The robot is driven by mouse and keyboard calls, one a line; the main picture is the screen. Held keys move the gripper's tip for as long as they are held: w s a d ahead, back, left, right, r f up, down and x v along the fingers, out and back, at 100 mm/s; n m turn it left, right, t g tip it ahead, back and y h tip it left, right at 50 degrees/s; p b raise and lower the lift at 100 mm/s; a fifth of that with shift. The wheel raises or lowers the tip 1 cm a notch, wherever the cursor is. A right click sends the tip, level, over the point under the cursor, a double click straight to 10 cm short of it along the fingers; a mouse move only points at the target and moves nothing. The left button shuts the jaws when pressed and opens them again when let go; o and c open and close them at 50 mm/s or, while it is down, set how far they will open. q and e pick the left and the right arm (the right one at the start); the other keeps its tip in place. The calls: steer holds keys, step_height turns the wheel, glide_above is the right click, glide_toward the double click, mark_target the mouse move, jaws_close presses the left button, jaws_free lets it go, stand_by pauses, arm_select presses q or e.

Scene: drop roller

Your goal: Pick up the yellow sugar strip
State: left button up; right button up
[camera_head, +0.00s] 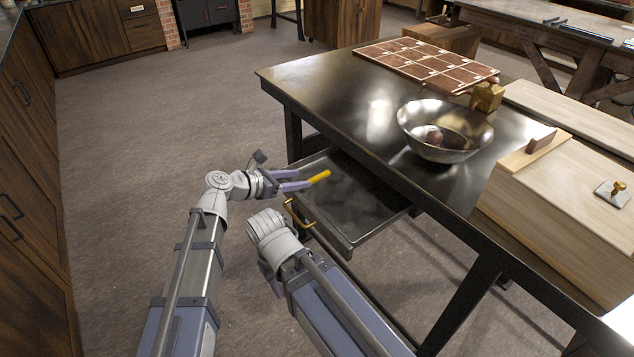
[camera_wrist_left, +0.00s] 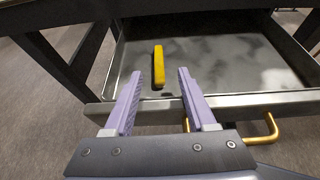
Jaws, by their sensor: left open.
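The yellow sugar strip (camera_head: 319,176) lies in an open drawer (camera_head: 345,243) under the dark table. In the left wrist view the strip (camera_wrist_left: 159,65) lies lengthwise on the drawer floor, near the drawer's left side. My left gripper (camera_head: 305,180) is at the drawer's edge, close to the near end of the strip. In the left wrist view my left gripper (camera_wrist_left: 158,85) is open, with its purple fingers apart and the strip just ahead, between their lines. Nothing is held between them. My right arm comes in at the bottom middle; its fingers are not clearly seen.
A pale wooden box (camera_head: 570,190) stands at the right. A gold handle (camera_wrist_left: 266,129) is on the drawer front. The drawer is otherwise mostly bare.

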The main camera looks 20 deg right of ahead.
mark_target(315, 177)
arm_select(q)
steer(key=shift+w+d+f, duration=0.1)
steer(key=shift+d+f, duration=0.05)
steer(key=shift+d, duration=0.1)
steer(key=b+x, duration=0.2)
steer(key=x, duration=0.3)
steer(key=shift+w+f, duration=0.15)
steer(key=shift+f, duration=0.05)
steer(key=shift+a, duration=0.1)
jaws_close()
